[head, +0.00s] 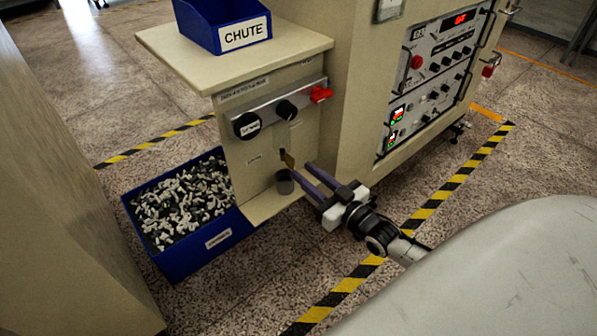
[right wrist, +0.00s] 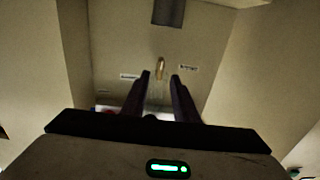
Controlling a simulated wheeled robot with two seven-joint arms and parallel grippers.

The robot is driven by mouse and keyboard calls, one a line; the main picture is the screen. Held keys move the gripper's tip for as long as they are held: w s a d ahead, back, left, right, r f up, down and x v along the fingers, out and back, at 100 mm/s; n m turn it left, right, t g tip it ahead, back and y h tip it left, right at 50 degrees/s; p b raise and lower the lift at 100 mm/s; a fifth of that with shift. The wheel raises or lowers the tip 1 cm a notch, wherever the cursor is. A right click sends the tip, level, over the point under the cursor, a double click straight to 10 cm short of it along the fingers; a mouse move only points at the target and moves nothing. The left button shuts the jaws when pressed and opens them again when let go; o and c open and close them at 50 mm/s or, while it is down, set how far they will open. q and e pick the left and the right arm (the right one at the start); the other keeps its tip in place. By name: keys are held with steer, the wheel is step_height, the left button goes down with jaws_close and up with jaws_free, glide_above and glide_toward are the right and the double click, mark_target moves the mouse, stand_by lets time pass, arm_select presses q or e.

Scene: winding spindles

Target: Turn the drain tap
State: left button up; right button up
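The small brass drain tap (head: 287,160) is on the beige front panel, above a grey cylindrical cup (head: 284,182). In the right wrist view the tap (right wrist: 160,68) shows upright, in line with the gap between my fingertips. My right gripper (head: 303,170) is open, with two dark purple fingers pointing at the panel just right of the tap and cup. Its fingers also show apart in the right wrist view (right wrist: 160,76), with nothing held between them. The tap appears just beyond the fingertips; I cannot tell the exact gap. My left gripper is not in view.
A blue crate (head: 190,262) of small parts stands at left. The floor to the right is open.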

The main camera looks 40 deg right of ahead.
mark_target(294, 164)
steer(key=shift+w+a+b, duration=0.15)
steer(key=shift+w+b, duration=0.25)
steer(key=shift+w, duration=1.35)
jaws_close()
